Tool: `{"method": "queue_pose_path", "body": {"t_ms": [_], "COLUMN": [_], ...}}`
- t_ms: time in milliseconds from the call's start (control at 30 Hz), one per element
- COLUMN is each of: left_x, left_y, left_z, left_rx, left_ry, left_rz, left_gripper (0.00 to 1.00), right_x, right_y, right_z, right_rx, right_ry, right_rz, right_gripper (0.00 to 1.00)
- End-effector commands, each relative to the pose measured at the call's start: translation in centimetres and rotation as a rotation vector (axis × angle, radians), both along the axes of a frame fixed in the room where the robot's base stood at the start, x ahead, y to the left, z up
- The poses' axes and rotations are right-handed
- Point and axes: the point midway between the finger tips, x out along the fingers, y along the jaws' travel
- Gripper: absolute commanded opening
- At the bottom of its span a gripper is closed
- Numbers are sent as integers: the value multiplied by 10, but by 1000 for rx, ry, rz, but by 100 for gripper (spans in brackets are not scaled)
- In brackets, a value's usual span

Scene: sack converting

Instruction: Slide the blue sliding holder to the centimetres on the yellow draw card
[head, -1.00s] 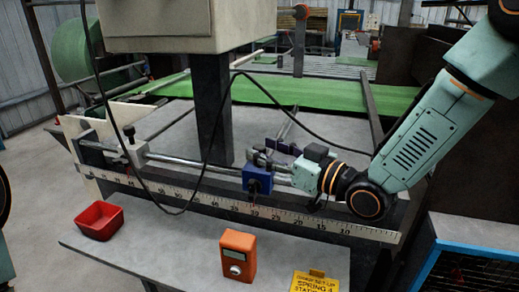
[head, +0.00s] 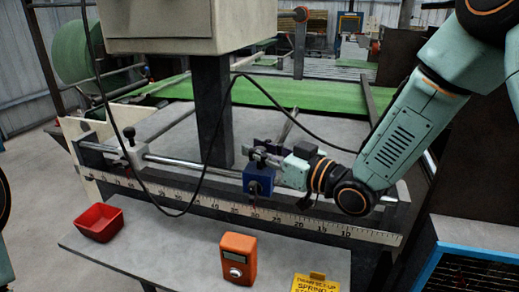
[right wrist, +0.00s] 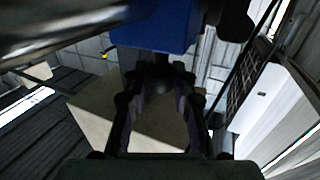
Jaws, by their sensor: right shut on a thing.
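The blue sliding holder (head: 258,183) hangs on the metal rail above the long ruler (head: 205,206), near the 30 mark; its exact reading is too small to tell. My right gripper (head: 268,158) is shut on the holder at its upper part, coming from the right. In the right wrist view the blue holder (right wrist: 155,25) is at the top, with the gripper fingers (right wrist: 158,80) reaching up to it. The yellow draw card (head: 316,283) lies at the bottom edge of the head view, its lower lines cut off. My left gripper is out of view.
A red tray (head: 99,223) and an orange device with a dial (head: 238,259) are on the front table (head: 180,250). A black-knobbed clamp (head: 131,150) is on the rail at the left. A black cable (head: 205,170) loops in front of the rail. A post stands behind.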

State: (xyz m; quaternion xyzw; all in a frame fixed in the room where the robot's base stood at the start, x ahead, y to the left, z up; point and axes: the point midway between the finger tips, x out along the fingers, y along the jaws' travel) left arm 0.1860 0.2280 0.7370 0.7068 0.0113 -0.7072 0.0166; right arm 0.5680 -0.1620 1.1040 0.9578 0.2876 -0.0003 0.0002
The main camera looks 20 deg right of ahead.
Motion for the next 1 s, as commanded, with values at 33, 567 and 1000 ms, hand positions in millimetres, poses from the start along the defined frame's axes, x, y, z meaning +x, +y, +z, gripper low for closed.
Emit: {"method": "queue_pose_path", "body": {"t_ms": [33,567,1000], "left_x": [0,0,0], "left_y": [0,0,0], "left_z": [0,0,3], "left_rx": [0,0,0], "left_ry": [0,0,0], "left_rz": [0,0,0], "left_gripper": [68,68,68], "right_x": [0,0,-1], "right_y": [0,0,-1], "right_z": [0,0,0], "right_rx": [0,1,1], "right_ry": [0,-1,0], "right_rz": [0,1,1], "right_gripper": [15,0,28]}}
